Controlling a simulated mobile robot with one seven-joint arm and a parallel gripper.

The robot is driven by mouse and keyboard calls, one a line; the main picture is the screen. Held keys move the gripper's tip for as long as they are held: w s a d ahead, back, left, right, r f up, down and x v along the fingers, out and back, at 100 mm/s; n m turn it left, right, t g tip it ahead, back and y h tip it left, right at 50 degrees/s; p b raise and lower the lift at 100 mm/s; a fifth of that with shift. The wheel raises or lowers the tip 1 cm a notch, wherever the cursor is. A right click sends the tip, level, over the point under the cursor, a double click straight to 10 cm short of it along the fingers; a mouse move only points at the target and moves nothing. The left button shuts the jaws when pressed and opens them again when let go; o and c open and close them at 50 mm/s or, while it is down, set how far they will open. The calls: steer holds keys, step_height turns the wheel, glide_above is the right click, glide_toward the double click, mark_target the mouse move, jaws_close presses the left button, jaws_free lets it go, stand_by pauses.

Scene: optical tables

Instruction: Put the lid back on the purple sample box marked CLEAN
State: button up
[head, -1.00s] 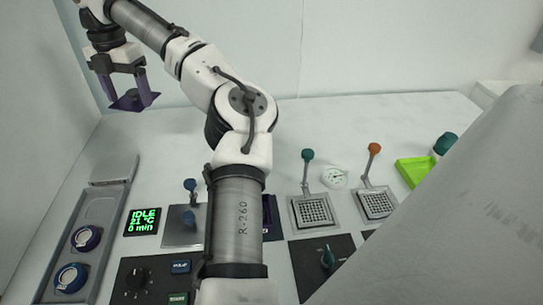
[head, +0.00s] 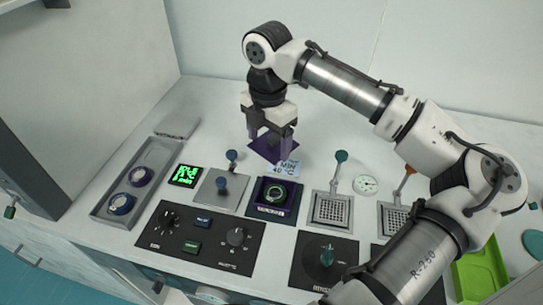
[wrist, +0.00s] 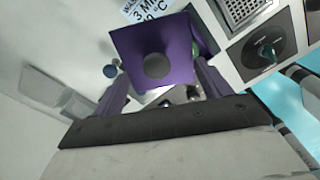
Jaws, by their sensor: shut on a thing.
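My gripper (head: 268,146) is shut on a square purple lid (head: 262,151), held level or nearly so above the bench, behind the open box. In the wrist view the lid (wrist: 178,42) shows its dark round knob (wrist: 155,66) between the fingers. The purple sample box (head: 288,212) stands open on the bench, in front of and below the lid. A round ring-like thing lies inside it. A pale label is on its front, too small to read surely. In the wrist view the lid hides most of the box.
A note (head: 288,168) stands behind the box. A control panel (head: 205,238) is in front. A grey tray (head: 112,190) with two round items lies at left. The bench behind is clear.

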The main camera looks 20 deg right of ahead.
glide_above(271, 198)
steer(key=f, duration=0.2)
step_height(271, 198, down, 5)
steer(key=b, duration=0.4)
steer(key=shift+w+r, duration=0.1)
steer(key=shift+r, duration=0.05)
steer(key=shift+f+b, duration=0.4)
steer(key=shift+f, duration=0.4)
steer(key=shift+r+p, duration=0.1)
steer(key=shift+p, duration=0.45)
stand_by(0.3)
steer(key=shift+f, duration=0.25)
stand_by(1.6)
steer(key=o, duration=1)
steer(key=shift+r+p, duration=0.1)
steer(key=shift+p, duration=0.25)
